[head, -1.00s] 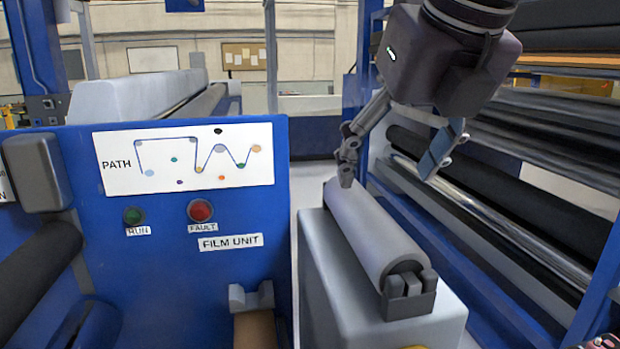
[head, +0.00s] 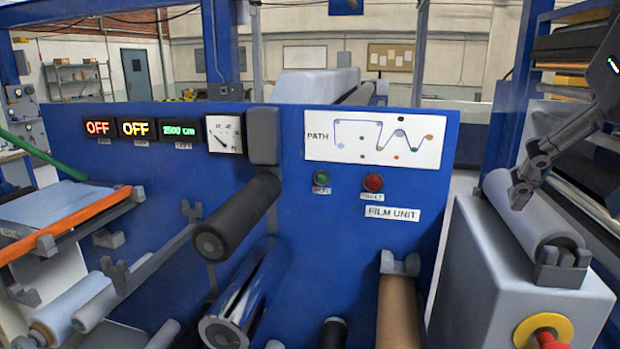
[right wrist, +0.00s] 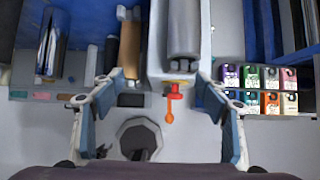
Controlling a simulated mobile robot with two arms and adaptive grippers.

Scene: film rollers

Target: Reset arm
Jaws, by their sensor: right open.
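My right gripper is at the right edge of the head view, partly cut off, with one dark jointed finger (head: 530,172) in front of the grey roller. In the right wrist view my right gripper (right wrist: 161,98) has its two blue-padded fingers wide apart with nothing between them. The grey roller (head: 520,222) lies in a cradle on top of a light grey cabinet (head: 475,270). The roller also shows at the top of the right wrist view (right wrist: 184,30). My left gripper is not in view.
The blue film unit panel (head: 400,240) fills the middle, with a black roller (head: 240,215) jutting out. A brown roller (head: 398,310) sits below it. A red button on yellow (head: 545,332) is on the cabinet front. Several coloured boxes (right wrist: 258,88) stand at right in the wrist view.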

